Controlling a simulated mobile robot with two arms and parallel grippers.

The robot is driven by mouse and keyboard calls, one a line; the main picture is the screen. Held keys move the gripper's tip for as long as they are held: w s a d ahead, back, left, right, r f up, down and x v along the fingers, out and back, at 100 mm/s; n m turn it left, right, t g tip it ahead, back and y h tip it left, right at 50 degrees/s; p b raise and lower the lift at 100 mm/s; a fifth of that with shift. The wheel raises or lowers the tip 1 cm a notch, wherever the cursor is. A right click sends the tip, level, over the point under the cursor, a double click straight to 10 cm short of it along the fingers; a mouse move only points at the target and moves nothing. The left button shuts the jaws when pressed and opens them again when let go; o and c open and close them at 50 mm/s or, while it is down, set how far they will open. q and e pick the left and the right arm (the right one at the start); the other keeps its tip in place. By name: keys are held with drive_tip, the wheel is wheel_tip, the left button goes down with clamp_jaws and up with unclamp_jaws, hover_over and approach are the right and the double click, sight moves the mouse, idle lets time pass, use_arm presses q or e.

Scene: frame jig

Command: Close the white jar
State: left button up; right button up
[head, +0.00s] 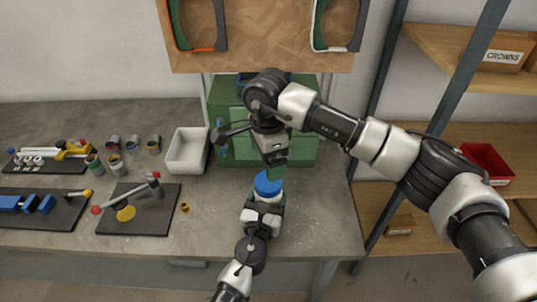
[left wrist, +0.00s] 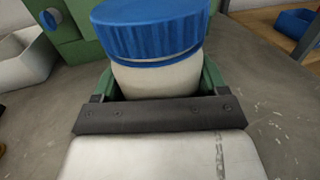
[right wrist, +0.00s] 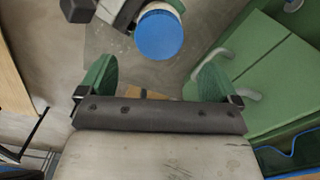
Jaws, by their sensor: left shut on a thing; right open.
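The white jar (left wrist: 158,79) stands upright with a blue lid (left wrist: 150,32) on its mouth. In the head view the lid (head: 267,184) is near the front of the bench, and the jar below it is mostly hidden. My left gripper (head: 263,205) is shut around the jar body, with green fingers on both sides. My right gripper (head: 273,160) points down just above and behind the lid, clear of it. In the right wrist view its two green fingers (right wrist: 156,78) are apart and empty, with the lid (right wrist: 159,35) beyond them. Whether the lid is screwed tight cannot be told.
A green cabinet (head: 222,122) stands on the bench behind the grippers. An empty white bin (head: 187,150) is to its left. Small cans (head: 116,166), a dark mat (head: 150,222) with tools and a small brass piece (head: 185,207) lie left. Shelves stand on the right.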

sight(268, 197)
drive_tip(key=n, duration=0.4)
drive_tip(key=shift+d+r+n, duration=0.1)
drive_tip(key=shift+d+n, duration=0.05)
drive_tip(key=shift+n, duration=0.25)
drive_tip(key=shift+f, duration=4)
drive_tip(key=shift+c, duration=0.2)
